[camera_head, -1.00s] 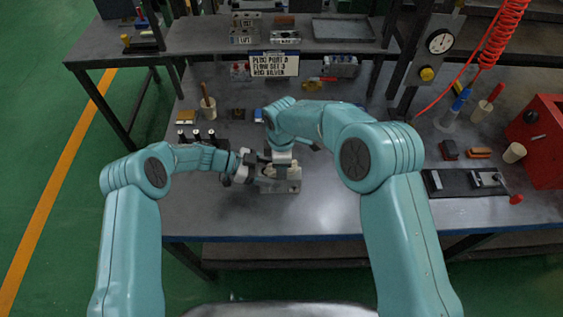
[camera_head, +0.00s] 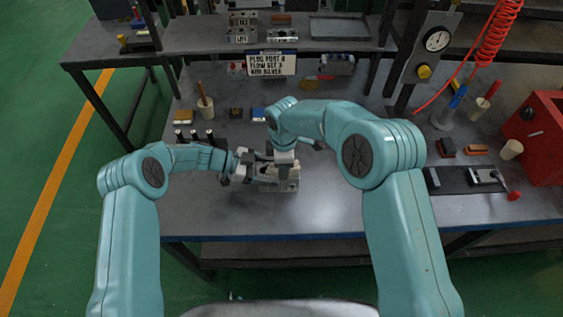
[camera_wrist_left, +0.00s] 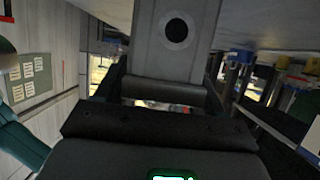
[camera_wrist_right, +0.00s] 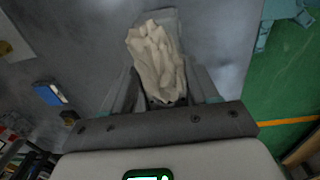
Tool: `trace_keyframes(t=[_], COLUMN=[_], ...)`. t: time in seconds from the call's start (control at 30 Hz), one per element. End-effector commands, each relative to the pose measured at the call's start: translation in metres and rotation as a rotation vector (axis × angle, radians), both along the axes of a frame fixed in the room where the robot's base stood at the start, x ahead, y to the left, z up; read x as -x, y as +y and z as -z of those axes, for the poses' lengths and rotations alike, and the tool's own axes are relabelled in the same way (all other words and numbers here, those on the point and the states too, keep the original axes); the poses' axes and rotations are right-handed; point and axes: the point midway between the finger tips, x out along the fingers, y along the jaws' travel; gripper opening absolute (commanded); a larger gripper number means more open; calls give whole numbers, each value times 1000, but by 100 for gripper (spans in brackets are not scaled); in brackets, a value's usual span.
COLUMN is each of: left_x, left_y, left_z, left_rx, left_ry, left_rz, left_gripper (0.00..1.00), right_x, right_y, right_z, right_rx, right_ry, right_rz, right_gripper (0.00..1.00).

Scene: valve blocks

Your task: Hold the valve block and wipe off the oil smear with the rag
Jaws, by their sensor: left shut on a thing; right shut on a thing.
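The valve block (camera_head: 283,187) is a grey metal block near the middle of the table's front part. My left gripper (camera_head: 243,166) is shut on it from the left. In the left wrist view the block (camera_wrist_left: 165,62) stands between the fingers and shows a dark round hole. My right gripper (camera_head: 285,162) is over the block, pointing down, and is shut on a cream rag. The rag (camera_wrist_right: 156,62) is bunched between the fingers in the right wrist view, in front of the pale block. Whether the rag touches the block is unclear. No oil smear can be made out.
A lettered sign (camera_head: 272,63) is at the back. A dark mat (camera_head: 460,180) and a red box (camera_head: 536,135) are at right. The table front is clear.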

Motion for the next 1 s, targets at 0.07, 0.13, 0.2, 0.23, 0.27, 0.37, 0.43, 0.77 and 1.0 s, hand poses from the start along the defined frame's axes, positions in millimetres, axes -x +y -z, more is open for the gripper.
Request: trace_keyframes(t=[0.07, 0.13, 0.2, 0.23, 0.27, 0.37, 0.43, 0.77, 1.0], left_x=[-1, -1, -1, -1, -1, -1, 0, 0, -1], left_y=[0, 0, 0, 0, 0, 0, -1, -2, -1], left_z=[-2, -2, -2, -2, -2, -2, -2, -3, -2], left_rx=[2, 2, 2, 2, 2, 3, 3, 6, 5], left_ry=[-2, -2, -2, -2, -2, -2, -2, 0, 0], left_rz=[0, 0, 0, 0, 0, 1, 1, 3, 1], left_gripper=[0, 0, 0, 0, 0, 0, 0, 0, 0], right_x=[0, 0, 0, 0, -1, 0, 0, 2, 1], right_y=[4, 9, 13, 15, 17, 23, 24, 8, -1], right_z=[0, 0, 1, 1, 1, 2, 2, 3, 2], right_rx=[0, 1, 1, 0, 0, -1, -2, -1, 0], right_ry=[0, 0, 0, 0, -1, 0, 1, 6, 4], right_rz=[-1, -2, -1, -1, -1, -1, 0, 1, -1], right_gripper=[35, 35, 35, 35, 35, 35, 35, 35, 35])
